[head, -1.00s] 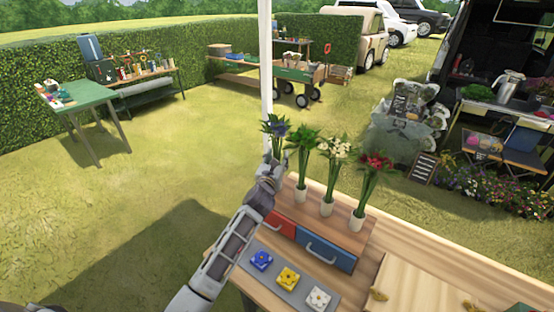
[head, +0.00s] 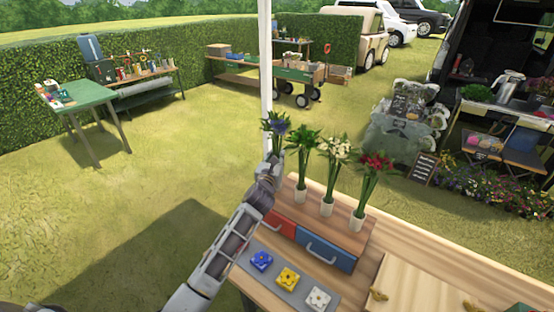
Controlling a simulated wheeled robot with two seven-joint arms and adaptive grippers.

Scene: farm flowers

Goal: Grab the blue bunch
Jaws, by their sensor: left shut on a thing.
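The blue bunch (head: 276,126) stands at the left end of a row of bunches on the wooden drawer unit, with blue-purple blooms over green leaves. My left gripper (head: 273,160) is at its stems and is shut on it. The gripper and forearm hide the lower part of the bunch, so I cannot tell whether it touches the unit. My right gripper does not show.
A green bunch (head: 302,150), a white bunch (head: 336,155) and a red bunch (head: 373,170) stand close on the right. The drawer unit (head: 345,238) has red and blue drawer fronts. A grey tray (head: 262,284) holds blue, yellow and white flower tiles. A white pole (head: 265,60) rises behind.

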